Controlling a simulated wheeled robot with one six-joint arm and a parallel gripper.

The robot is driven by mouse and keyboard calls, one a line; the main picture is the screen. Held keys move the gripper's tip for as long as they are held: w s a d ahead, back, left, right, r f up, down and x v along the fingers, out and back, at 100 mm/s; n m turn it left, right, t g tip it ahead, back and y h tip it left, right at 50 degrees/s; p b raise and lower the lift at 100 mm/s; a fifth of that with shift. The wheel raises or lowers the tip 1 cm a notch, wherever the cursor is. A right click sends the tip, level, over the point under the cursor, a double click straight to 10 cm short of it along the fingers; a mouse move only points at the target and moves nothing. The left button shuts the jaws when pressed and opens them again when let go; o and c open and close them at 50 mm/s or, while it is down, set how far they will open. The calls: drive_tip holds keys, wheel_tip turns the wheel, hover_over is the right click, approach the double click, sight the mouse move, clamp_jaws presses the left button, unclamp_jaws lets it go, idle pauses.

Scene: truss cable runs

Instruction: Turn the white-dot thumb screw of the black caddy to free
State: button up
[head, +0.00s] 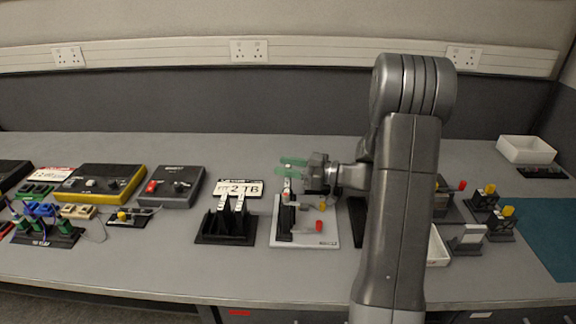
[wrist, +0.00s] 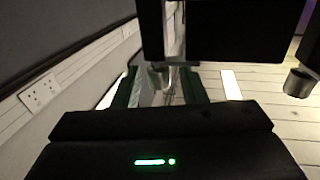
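My gripper (head: 293,167) has green fingers pointing left, above the back of a pale plate (head: 305,240) that carries a small dark upright fixture (head: 287,217). In the wrist view the fingers (wrist: 160,88) stand apart, with a small grey knob-like piece (wrist: 160,76) in line between them. Gaps seem to show on both sides of it, and I cannot tell whether it is touched. A large black block (wrist: 235,30) lies beyond the fingertips. I cannot tell for certain whether it is the black caddy. No white dot is clearly visible.
A black stand with upright pale strips (head: 226,226) is left of the plate, before a "2TB" label (head: 238,188). A red-ended piece (head: 319,226) is on the plate's right. A grey cylinder (wrist: 301,82) shows in the wrist view. My arm hides the bench behind it.

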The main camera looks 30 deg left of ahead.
clamp_jaws()
drive_tip(key=shift+f+b, duration=0.15)
drive_tip(key=shift+b, duration=0.2)
drive_tip(key=shift+f+t+b, duration=0.15)
drive_tip(key=shift+t+b, duration=0.35)
drive_tip(key=shift+b, duration=0.65)
drive_tip(key=m+t+b, duration=0.1)
drive_tip(key=b, duration=0.4)
drive_tip(key=shift+m+t, duration=0.4)
drive_tip(key=m+t+b, duration=0.1)
drive_tip(key=t+b, duration=0.1)
drive_tip(key=b, duration=0.4)
drive_tip(key=shift+m+t+y+b, duration=0.3)
drive_tip(key=shift+m+t+b, duration=0.05)
drive_tip(key=shift+m+t, duration=0.05)
drive_tip(key=shift+m+t+b, duration=0.5)
drive_tip(key=shift+t+b, duration=0.3)
drive_tip(key=shift+b, duration=0.1)
drive_tip(key=shift+r, duration=0.3)
